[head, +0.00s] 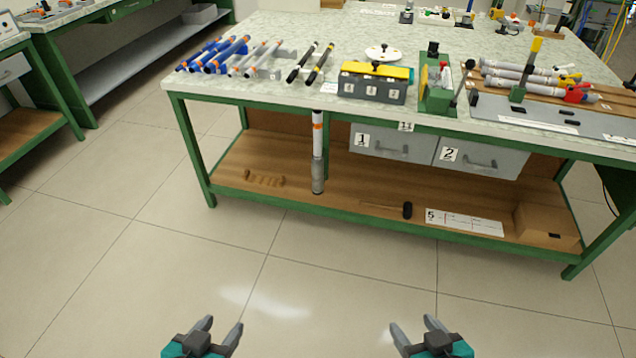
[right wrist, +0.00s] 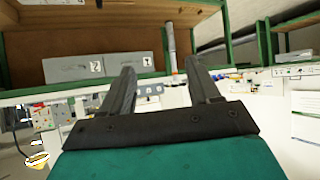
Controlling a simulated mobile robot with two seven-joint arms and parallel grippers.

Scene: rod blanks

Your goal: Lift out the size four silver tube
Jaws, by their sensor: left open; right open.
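Several silver-grey tubes with orange ends (head: 262,60) lie side by side on the workbench top, between blue tubes and black tubes. I cannot read size marks on them. A white and grey tube with an orange band (head: 318,150) stands upright at the lower shelf; it also shows in the right wrist view (right wrist: 171,48). My left gripper (head: 224,326) is open and empty, low in the head view, well short of the bench. My right gripper (head: 410,328) is open and empty, also short of the bench; its fingers show apart in the right wrist view (right wrist: 161,80).
The green-framed workbench (head: 450,228) has two numbered drawers (head: 392,146). Blue tubes (head: 222,55), black tubes (head: 312,64), a grey numbered box (head: 374,88) and a green fixture (head: 437,92) stand on top. A mallet (head: 406,210) lies below. The floor before it is clear.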

